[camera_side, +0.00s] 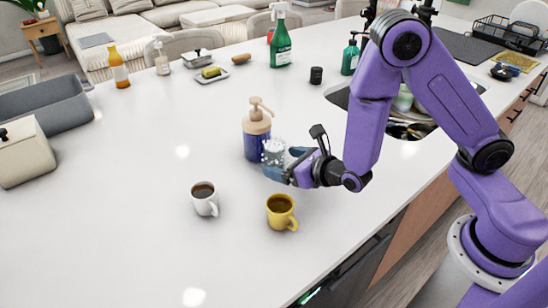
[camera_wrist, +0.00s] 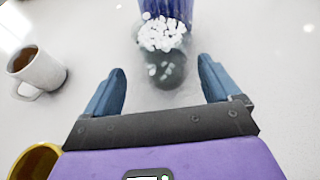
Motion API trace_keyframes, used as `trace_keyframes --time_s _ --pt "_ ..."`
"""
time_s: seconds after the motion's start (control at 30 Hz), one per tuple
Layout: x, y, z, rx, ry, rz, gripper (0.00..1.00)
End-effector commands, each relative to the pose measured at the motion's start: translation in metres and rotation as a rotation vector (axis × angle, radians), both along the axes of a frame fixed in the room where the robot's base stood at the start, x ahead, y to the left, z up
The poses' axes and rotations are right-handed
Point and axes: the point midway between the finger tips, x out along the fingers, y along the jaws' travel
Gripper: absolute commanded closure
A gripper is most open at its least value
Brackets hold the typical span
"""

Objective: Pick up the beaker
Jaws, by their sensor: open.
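The beaker (camera_side: 273,148) is a small clear vessel holding white pieces. It stands on the white counter, in front of a blue pump bottle. My gripper (camera_side: 286,163) is low over the counter at the beaker, its blue fingers spread. In the wrist view, the beaker (camera_wrist: 163,48) is centred ahead of my gripper (camera_wrist: 162,68). Its nearer part appears in the gap between the fingertips, with clear space on both sides. I see no finger touching it. In the side view, my fingers partly overlap the beaker's lower part.
The blue pump bottle (camera_side: 257,137) with a tan top stands close behind the beaker. A white mug (camera_side: 204,201) and a yellow mug (camera_side: 280,212) stand nearer the front edge. The sink (camera_side: 408,130) lies right, behind my arm. The counter's left middle is clear.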

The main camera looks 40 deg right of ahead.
Motion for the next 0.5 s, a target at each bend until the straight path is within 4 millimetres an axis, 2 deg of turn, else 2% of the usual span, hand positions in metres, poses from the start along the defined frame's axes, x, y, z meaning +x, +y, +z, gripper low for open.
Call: trace_keyframes --time_s 0.3,0.5 --pt "0.039 -0.002 -0.010 0.001 0.000 -0.004 0.10" --pt "0.049 -0.001 -0.014 0.000 0.000 -0.002 0.10"
